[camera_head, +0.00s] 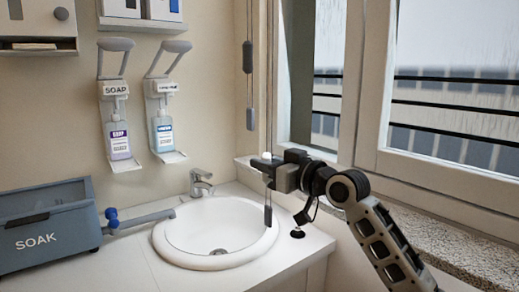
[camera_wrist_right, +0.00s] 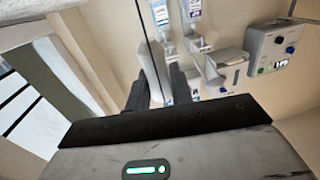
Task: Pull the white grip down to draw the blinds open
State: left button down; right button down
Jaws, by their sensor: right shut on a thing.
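My right gripper (camera_head: 268,172) is at the blind cords, in front of the window corner and above the right rim of the sink. Its jaws are shut on the white grip (camera_head: 266,156), whose top pokes out just above them. A thin cord (camera_head: 269,80) runs up from there out of the picture. In the right wrist view the cord (camera_wrist_right: 148,40) passes down between the two dark fingers (camera_wrist_right: 160,88). The blinds themselves are not clearly visible. My left gripper is not in view.
Grey cord weights (camera_head: 250,118) hang beside the cord. A white sink (camera_head: 218,235) with a tap (camera_head: 201,183) lies below. Two dispensers (camera_head: 118,140) hang on the wall. A blue-grey SOAK box (camera_head: 48,228) stands left. The window frame and stone sill (camera_head: 450,238) are close on the right.

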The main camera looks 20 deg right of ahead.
notch_tip(320, 180, down, 2)
jog(key=shift+f, duration=0.1)
jog(key=c, duration=1.3)
grip_release()
jog(key=b+v, duration=0.4)
jog(key=v, duration=1.2)
